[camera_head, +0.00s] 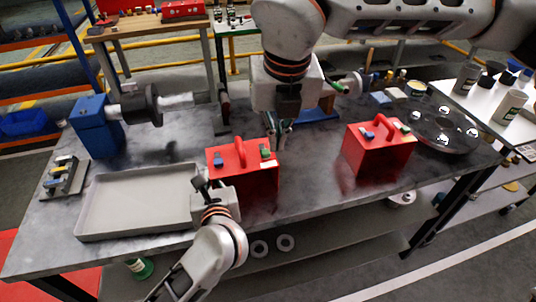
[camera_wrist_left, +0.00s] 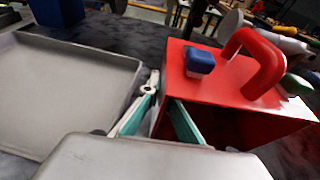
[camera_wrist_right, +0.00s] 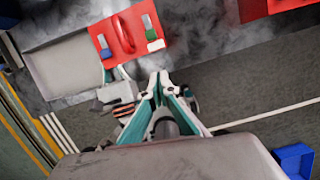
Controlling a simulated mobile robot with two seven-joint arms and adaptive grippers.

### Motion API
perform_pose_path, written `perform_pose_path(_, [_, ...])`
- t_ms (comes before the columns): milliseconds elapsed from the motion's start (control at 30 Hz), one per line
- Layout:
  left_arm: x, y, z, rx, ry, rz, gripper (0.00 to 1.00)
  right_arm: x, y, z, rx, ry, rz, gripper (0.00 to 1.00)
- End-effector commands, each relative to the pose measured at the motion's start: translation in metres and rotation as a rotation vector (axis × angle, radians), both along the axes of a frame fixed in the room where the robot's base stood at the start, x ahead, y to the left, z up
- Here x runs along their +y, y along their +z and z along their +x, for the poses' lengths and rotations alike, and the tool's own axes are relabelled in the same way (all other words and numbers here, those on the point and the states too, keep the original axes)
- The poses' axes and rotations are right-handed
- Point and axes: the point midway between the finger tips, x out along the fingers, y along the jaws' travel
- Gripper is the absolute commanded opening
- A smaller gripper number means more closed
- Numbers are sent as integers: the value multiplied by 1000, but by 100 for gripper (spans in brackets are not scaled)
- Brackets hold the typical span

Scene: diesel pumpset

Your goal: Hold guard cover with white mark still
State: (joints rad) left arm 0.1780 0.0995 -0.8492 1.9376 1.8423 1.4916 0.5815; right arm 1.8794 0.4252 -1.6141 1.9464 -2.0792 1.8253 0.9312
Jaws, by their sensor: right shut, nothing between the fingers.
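A red guard cover (camera_head: 240,172) with an arched handle, a blue block, a green block and a small white patch (camera_head: 268,164) stands on the bench right of the tray. It also shows in the left wrist view (camera_wrist_left: 235,85) and right wrist view (camera_wrist_right: 122,35). My left gripper (camera_wrist_left: 165,95) is at the cover's left edge, one finger on each side of the red wall, shut on it. My right gripper (camera_head: 279,138) is shut and empty above the bench, just right of this cover; its tips meet in the right wrist view (camera_wrist_right: 160,78).
A second red cover (camera_head: 378,150) stands to the right, near a dark round plate (camera_head: 443,127). A grey tray (camera_head: 135,184) lies left, with a blue block with a shaft (camera_head: 95,127) behind it. Bare bench lies between the two covers.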

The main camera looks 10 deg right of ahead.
Motion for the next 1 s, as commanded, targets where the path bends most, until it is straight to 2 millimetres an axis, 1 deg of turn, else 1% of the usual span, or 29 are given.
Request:
perform_pose_path(33, [0,0,0,0,0,0,0,-1,0,-4,-10,52,-6,0])
perform_pose_path(100, [0,0,0,0,-1,0,0,-1,0,-8,-20,101,-14,0])
perform_pose_path(200, [0,0,0,0,-1,0,0,-2,0,-10,-27,133,-19,0])
perform_pose_path(567, [0,0,0,0,-1,0,0,-2,-2,-9,-25,133,-20,0])
perform_pose_path(667, [0,0,0,0,-1,0,0,-2,-10,-8,-23,132,-21,0])
perform_pose_path(767, [0,0,0,-1,-1,0,0,-1,-24,-5,-22,132,-20,0])
perform_pose_path(1000, [0,0,0,-1,0,0,0,1,-69,6,-21,131,-20,0])
